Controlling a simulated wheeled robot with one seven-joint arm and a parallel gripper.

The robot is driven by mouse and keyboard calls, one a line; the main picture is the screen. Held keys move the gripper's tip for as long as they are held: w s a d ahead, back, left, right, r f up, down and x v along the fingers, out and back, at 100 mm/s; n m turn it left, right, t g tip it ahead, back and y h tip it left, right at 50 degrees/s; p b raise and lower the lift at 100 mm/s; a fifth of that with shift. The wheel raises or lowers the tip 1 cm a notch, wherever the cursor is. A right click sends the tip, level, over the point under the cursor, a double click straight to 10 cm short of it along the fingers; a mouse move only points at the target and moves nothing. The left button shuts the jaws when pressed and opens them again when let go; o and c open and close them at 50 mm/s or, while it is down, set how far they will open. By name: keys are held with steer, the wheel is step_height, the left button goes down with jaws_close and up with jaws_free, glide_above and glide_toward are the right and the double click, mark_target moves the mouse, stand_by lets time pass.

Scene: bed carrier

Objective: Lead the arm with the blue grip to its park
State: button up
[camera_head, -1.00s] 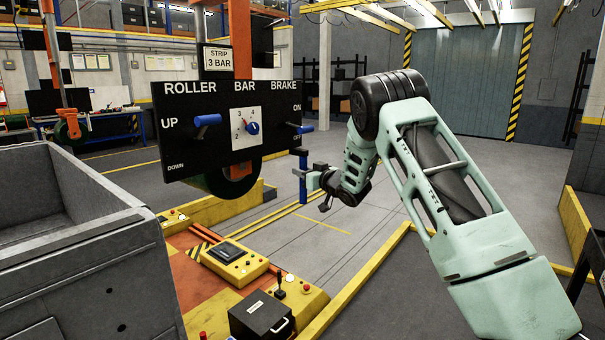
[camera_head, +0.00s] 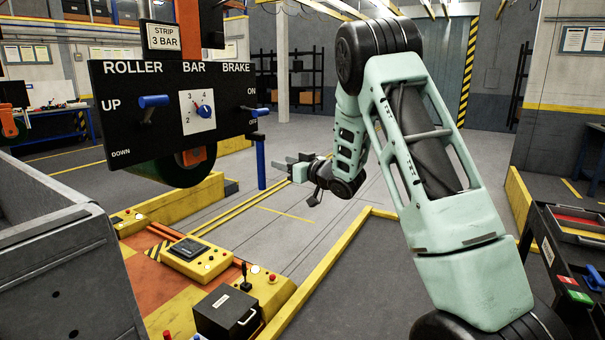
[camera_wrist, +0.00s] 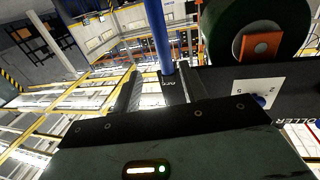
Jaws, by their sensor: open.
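The upright blue grip (camera_head: 260,163) hangs below the right end of a black control panel (camera_head: 120,120). The panel is on an orange arm (camera_head: 188,22), with a dark green roller (camera_head: 178,170) under it. My gripper (camera_head: 280,165) is open and empty, just right of the blue grip, with its fingers pointing at it; a small gap shows in the head view. In the wrist view the blue grip (camera_wrist: 159,38) stands straight ahead, lined up between the finger tips (camera_wrist: 155,88). The roller lever (camera_head: 152,101) is by UP. A sign reads STRIP 3 BAR.
A grey bin (camera_head: 65,270) stands at the left. A yellow and orange base with a control box (camera_head: 190,255) and a black box (camera_head: 228,312) lies below the panel. A black cart (camera_head: 555,260) is at the right. Grey floor beyond the yellow kerb is clear.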

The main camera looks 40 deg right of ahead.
steer(key=s+b, duration=0.1)
steer(key=s, duration=0.5)
steer(key=shift+s+d, duration=0.25)
steer(key=shift+d, duration=0.2)
steer(key=a+f+g, duration=0.2)
steer(key=a+g, duration=0.1)
steer(key=a, duration=0.7)
steer(key=a+f+g, duration=0.2)
steer(key=a, duration=0.8)
steer(key=s+a+f+n+g, duration=0.1)
steer(key=s+a+f+g, duration=0.15)
steer(key=s+a, duration=0.5)
steer(key=s+a+f+n+g, duration=0.1)
steer(key=s+a+g, duration=0.2)
steer(key=s, duration=0.6)
steer(key=s+a+f+n+g+h, duration=0.1)
steer(key=s+a+g, duration=0.3)
steer(key=s, duration=0.5)
steer(key=s+a+f+n+g, duration=0.1)
steer(key=s+a+n+g, duration=0.2)
steer(key=s+a, duration=0.3)
steer(key=s, duration=0.4)
steer(key=shift+h, duration=0.3)
